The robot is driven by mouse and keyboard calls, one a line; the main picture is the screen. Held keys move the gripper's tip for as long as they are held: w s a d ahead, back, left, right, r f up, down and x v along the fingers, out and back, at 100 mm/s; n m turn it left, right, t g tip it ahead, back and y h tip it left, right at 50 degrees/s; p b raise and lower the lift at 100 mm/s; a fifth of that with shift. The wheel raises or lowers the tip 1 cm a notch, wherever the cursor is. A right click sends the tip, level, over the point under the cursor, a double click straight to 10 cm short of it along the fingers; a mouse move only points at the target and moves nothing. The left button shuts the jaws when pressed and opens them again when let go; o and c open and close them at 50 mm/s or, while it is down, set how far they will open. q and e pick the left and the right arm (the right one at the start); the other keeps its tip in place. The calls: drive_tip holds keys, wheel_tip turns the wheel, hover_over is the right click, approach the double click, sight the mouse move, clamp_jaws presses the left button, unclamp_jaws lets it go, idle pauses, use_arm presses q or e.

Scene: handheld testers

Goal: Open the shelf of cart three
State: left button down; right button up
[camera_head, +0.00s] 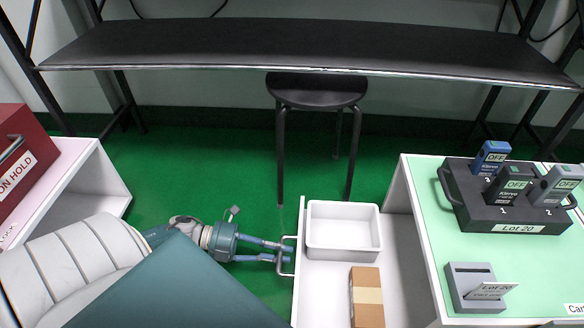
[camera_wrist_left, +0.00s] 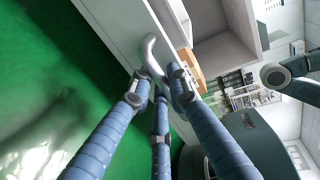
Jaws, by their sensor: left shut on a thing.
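A white cart with a pale green top (camera_head: 428,226) stands at the right of the head view. Its label is cut off at the edge, so I cannot read the number. A white pull-out shelf (camera_head: 327,280) extends from its left side over the green floor. My left gripper (camera_head: 284,255) is shut on the shelf's handle (camera_head: 290,243). In the left wrist view the fingers (camera_wrist_left: 160,86) close around the pale curved handle (camera_wrist_left: 150,50) on the white front panel (camera_wrist_left: 112,22). My right gripper is not in view.
The shelf holds a white bin (camera_head: 343,230) and a cardboard box (camera_head: 366,297). The cart top bears a dark tester holder (camera_head: 515,217) and a grey card stand (camera_head: 471,287). A black stool (camera_head: 317,90) and a black table (camera_head: 300,45) stand behind. A white cart (camera_head: 82,190) with a red case (camera_head: 22,150) is left.

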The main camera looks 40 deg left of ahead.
use_arm(q)
drive_tip(key=shift+a+r, duration=0.15)
drive_tip(key=shift+a, duration=0.1)
drive_tip(key=shift+w, duration=0.1)
drive_tip(key=c, duration=1.7)
unclamp_jaws()
drive_tip(key=v, duration=1.2)
drive_tip(key=shift+d, duration=0.15)
